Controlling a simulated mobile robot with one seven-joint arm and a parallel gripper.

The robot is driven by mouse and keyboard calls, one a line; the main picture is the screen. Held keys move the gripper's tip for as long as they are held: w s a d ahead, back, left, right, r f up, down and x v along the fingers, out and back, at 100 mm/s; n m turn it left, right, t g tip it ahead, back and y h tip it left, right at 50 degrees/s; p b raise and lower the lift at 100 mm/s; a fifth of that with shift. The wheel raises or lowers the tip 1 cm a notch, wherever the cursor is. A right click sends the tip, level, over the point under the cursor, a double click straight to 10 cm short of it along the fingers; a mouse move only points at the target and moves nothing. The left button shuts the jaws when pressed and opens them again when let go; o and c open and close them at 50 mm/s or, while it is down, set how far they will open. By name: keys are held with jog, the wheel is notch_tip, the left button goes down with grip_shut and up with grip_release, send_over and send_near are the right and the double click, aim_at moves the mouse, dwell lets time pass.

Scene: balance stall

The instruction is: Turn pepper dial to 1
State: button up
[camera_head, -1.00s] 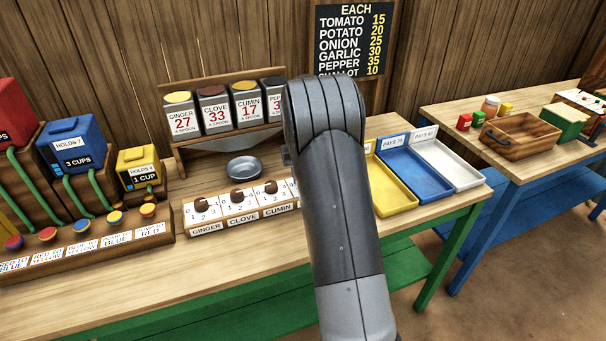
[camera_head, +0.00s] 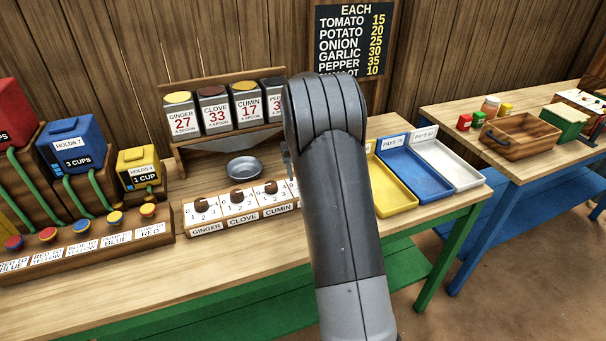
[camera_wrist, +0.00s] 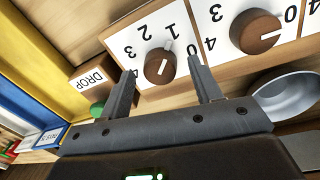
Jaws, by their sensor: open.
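The pepper dial (camera_wrist: 157,73) is a round brown knob with a white pointer line, on a white card with printed numbers in the wrist view. In the head view my arm hides the pepper dial and most of my gripper.
The cumin dial (camera_wrist: 256,32) sits close beside my right finger in the wrist view, with a metal bowl (camera_wrist: 285,100) below it. A green button (camera_wrist: 97,109) by a DROP label is near my left finger. Coloured trays (camera_head: 401,177) stand right of my arm.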

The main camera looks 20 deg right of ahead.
notch_tip(320, 180, up, 10)
jog(key=shift+a+f, duration=0.15)
jog(key=shift+a, duration=0.2)
jog(key=s+a+r+t, duration=0.1)
jog(key=s+a+r, duration=0.25)
jog(key=s, duration=0.25)
jog(key=s+a+r+n+t, duration=0.1)
jog(key=s+a+r, duration=0.1)
jog(key=s+r, duration=0.35)
jog(key=s+a+r+t, duration=0.1)
jog(key=s+a+r, duration=0.2)
jog(key=s, duration=0.4)
jog(key=s+a+f+t, duration=0.1)
jog(key=s+a+f, duration=0.1)
jog(key=s, duration=0.7)
jog(key=s+a+f+n+t+y, duration=0.1)
jog(key=s+a+f, duration=0.1)
jog(key=s, duration=0.7)
jog(key=shift+s+a+t, duration=0.2)
jog(key=shift+s+t, duration=0.2)
